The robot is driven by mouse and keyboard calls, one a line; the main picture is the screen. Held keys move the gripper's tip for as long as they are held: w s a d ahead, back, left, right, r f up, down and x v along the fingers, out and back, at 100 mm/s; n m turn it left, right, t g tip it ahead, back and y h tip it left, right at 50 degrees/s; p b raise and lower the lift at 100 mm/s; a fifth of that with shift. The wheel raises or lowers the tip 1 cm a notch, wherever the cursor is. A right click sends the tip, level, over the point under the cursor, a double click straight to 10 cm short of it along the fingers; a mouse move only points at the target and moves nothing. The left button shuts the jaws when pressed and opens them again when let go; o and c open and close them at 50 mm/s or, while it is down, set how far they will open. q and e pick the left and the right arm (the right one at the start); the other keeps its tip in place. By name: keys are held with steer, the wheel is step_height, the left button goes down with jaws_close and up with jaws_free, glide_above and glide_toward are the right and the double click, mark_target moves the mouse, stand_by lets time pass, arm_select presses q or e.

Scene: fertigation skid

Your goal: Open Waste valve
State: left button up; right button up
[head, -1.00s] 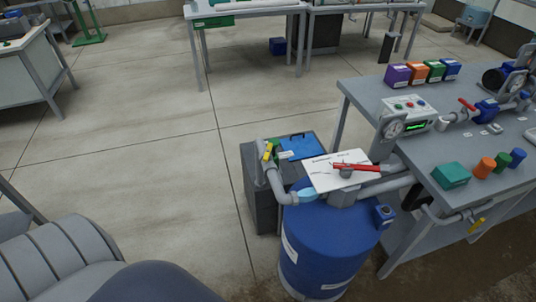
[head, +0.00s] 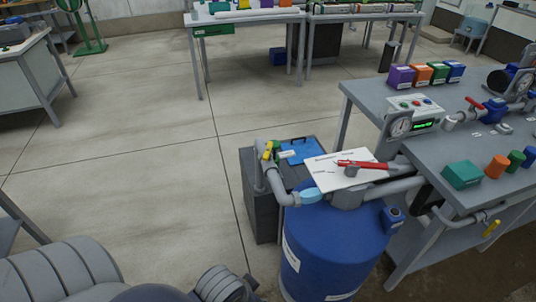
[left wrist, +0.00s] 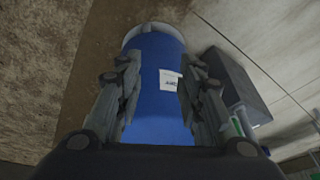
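No label that I can read marks the Waste valve. A valve with a yellow handle (head: 267,150) sits on the grey pipe above a dark grey box. A valve with a long red handle (head: 362,165) sits on the pipe at the top of the blue barrel (head: 330,245). Another red handle (head: 474,104) is on the bench pipework, and a yellow handle (head: 491,229) is at the bench's front edge. My left gripper (left wrist: 158,70) is open and empty, its fingers apart, with the blue barrel (left wrist: 155,115) beyond them. My right gripper is not in view.
The dark grey box (head: 262,205) stands left of the barrel and carries a blue clipboard (head: 299,150). A white sheet (head: 335,175) lies by the long red handle. The grey bench (head: 430,180) stands at right.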

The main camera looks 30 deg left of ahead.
arm_select(q)
steer(key=w+a+r+m+t+y, duration=0.4)
steer(key=w+a+r+m+y, duration=0.1)
steer(key=w+a, duration=0.5)
steer(key=w+a+r+m+t+y, duration=0.4)
steer(key=w+a+r+m+y, duration=0.15)
steer(key=w+a, duration=0.45)
steer(key=m+t+h, duration=0.4)
steer(key=m+t, duration=0.1)
steer(key=m, duration=1.5)
glide_toward(268, 149)
steer(key=shift+n, duration=0.25)
steer(key=b+x, duration=0.2)
steer(key=x, duration=0.8)
steer(key=shift+f, duration=0.1)
steer(key=shift+c, duration=0.6)
jaws_close()
